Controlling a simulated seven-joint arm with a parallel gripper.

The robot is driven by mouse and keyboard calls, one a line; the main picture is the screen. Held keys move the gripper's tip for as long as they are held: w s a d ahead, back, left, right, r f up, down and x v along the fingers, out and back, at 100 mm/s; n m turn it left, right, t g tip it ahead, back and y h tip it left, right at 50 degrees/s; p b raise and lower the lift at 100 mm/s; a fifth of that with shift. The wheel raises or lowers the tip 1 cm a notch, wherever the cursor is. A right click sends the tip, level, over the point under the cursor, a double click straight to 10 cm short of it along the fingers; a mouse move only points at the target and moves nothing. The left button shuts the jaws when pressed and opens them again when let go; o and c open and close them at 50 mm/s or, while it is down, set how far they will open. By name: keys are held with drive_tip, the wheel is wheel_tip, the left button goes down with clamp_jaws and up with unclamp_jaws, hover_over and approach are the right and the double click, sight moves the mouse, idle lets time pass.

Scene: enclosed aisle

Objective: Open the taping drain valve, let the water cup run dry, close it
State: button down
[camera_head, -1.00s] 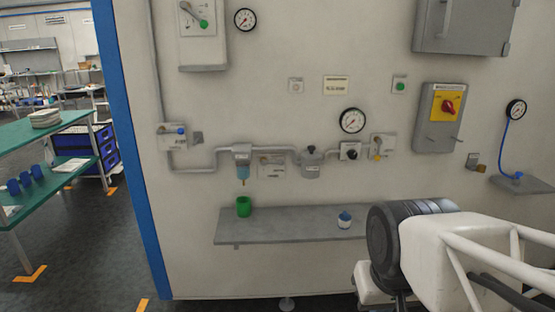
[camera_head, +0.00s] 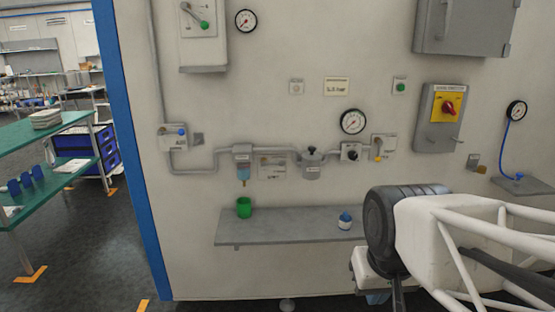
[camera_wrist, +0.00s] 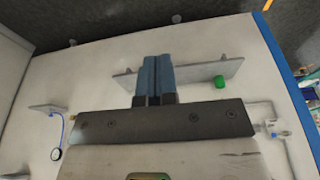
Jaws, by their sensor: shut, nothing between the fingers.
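The water cup (camera_head: 243,168) is a small bluish bowl under a grey unit on the wall pipe, left of centre. A small brownish drain tip (camera_head: 243,182) points down from its bottom; its valve setting is too small to read. A green cup (camera_head: 244,207) stands below it on the grey shelf (camera_head: 290,227) and also shows in the wrist view (camera_wrist: 219,82). My gripper (camera_wrist: 155,60) has its blue fingers together and empty, in front of the shelf in the picture. In the head view it is low right, mostly hidden by my arm, well apart from the water cup.
A blue post (camera_head: 130,140) edges the wall at left.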

drive_tip(key=w+a+r, duration=0.1)
drive_tip(key=w+r, duration=0.3)
drive_tip(key=w, duration=0.8)
drive_tip(key=w+a+r+t, duration=0.1)
drive_tip(key=w+r, duration=0.2)
drive_tip(key=w, duration=0.9)
drive_tip(key=w+a+r, duration=0.1)
drive_tip(key=w+r, duration=0.3)
drive_tip(key=w, duration=0.7)
drive_tip(key=w+a+f, duration=0.2)
drive_tip(key=w, duration=1.4)
drive_tip(key=w+a+f+y, duration=0.1)
drive_tip(key=w+a+f, duration=0.1)
drive_tip(key=w, duration=1.5)
drive_tip(key=shift+w+a+f+t, duration=0.3)
drive_tip(key=shift+f+t, duration=0.1)
drive_tip(key=shift+f, duration=0.15)
approach(273, 164)
drive_tip(key=w+d+f, duration=0.3)
drive_tip(key=d+f, duration=0.1)
drive_tip(key=f, duration=0.1)
drive_tip(key=shift+a+f, duration=0.1)
drive_tip(key=shift+f, duration=0.2)
